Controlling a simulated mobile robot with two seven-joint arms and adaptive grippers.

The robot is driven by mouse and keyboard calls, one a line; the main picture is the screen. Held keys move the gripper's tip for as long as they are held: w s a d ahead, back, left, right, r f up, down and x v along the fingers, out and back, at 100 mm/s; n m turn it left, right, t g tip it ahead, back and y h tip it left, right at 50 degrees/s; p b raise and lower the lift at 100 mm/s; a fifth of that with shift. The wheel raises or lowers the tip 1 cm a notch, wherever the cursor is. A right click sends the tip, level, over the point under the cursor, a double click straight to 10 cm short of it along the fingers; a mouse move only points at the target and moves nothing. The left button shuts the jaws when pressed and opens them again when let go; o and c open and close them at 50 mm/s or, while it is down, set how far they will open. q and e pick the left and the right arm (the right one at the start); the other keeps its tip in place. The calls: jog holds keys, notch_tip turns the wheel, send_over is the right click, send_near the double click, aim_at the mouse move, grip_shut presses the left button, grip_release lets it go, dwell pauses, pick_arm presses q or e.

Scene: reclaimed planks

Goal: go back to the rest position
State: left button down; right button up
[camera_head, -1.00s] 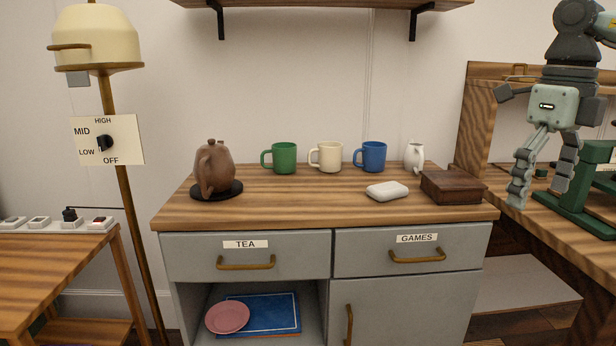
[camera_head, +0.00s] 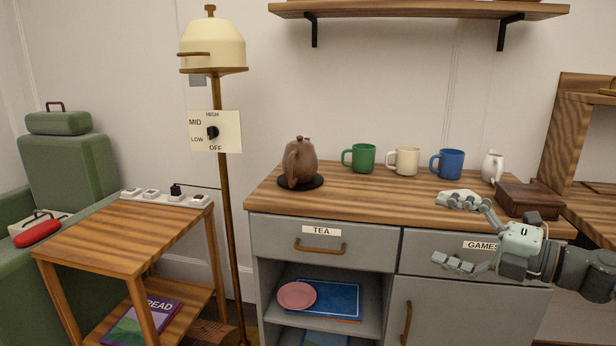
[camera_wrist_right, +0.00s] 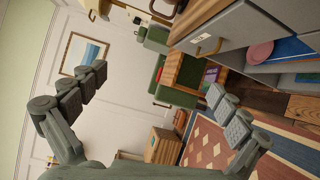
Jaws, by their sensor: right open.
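My right gripper (camera_head: 468,232) comes in from the right in the head view, in front of the cabinet's GAMES drawer. It is open and empty, with its fingers spread and pointing left. My left gripper does not show.
The cabinet (camera_head: 380,190) holds a brown teapot (camera_head: 300,163), green, cream and blue mugs, a white jug (camera_head: 492,167) and a dark wooden box (camera_head: 530,198). A lamp (camera_head: 212,45), a side table (camera_head: 125,235) and a green armchair (camera_head: 70,170) stand left.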

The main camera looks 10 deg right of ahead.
jog(key=s+d+f+m+t+h+p, duration=0.1)
jog(key=d+f+m+h, duration=0.3)
jog(key=f+m+h, duration=0.45)
jog(key=s+d+f+m+t+h, duration=0.1)
jog(key=d+f+m+h, duration=0.35)
jog(key=f+m, duration=0.65)
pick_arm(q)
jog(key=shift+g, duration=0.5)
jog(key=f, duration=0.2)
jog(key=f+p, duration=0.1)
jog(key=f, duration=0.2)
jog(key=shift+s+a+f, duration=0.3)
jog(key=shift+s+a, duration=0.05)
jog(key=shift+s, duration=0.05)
pick_arm(e)
jog(key=s+a+f+m+g, duration=0.3)
jog(key=s+a+f+g, duration=0.2)
jog(key=s+f, duration=0.5)
jog(key=s+a+f+m+g, duration=0.4)
jog(key=s+f+g, duration=0.2)
jog(key=s+f, duration=0.5)
jog(key=shift+s+a+f+h, duration=0.3)
jog(key=shift+s+a+h, duration=0.1)
jog(key=shift+s, duration=0.65)
jog(key=shift+m, duration=0.25)
